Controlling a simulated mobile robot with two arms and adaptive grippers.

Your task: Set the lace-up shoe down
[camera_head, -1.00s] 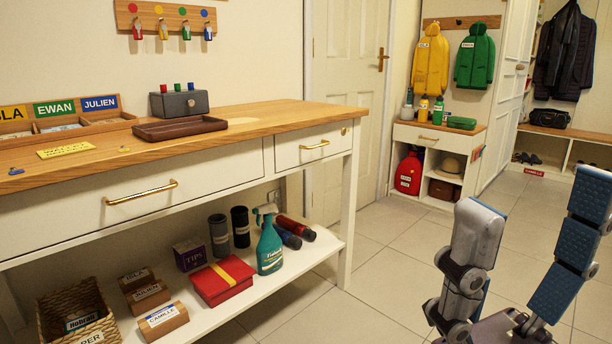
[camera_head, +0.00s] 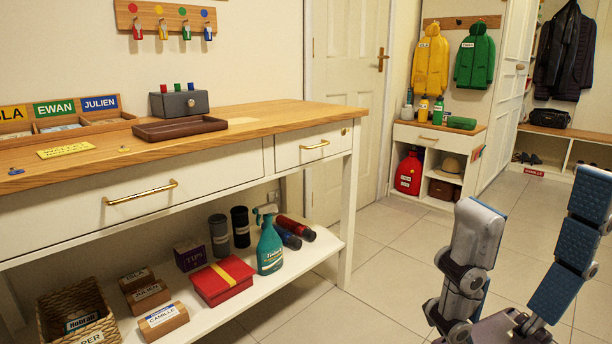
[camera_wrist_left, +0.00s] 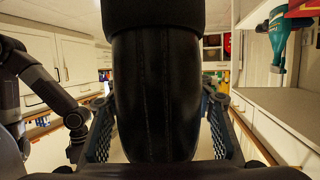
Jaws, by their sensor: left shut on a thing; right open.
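A black, leather-looking shoe with stitched seams (camera_wrist_left: 155,95) fills the middle of the left wrist view. I take it to be the lace-up shoe, though no laces show from this side. My left gripper (camera_wrist_left: 157,110) has its two pads on either side of the shoe and is shut on it. The surface under the shoe is hidden. In the head view my right gripper (camera_head: 536,200) is open and empty at the lower right, over the floor. The left gripper and held shoe are outside the head view.
A wooden-topped console (camera_head: 270,118) stands at left, with a brown tray (camera_head: 180,129) on top. Its lower shelf (camera_head: 318,262) holds a spray bottle (camera_head: 269,248) and a red box (camera_head: 222,284). Dark shoes (camera_head: 527,158) sit under the far bench (camera_head: 570,134). The tiled floor (camera_head: 385,265) is clear.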

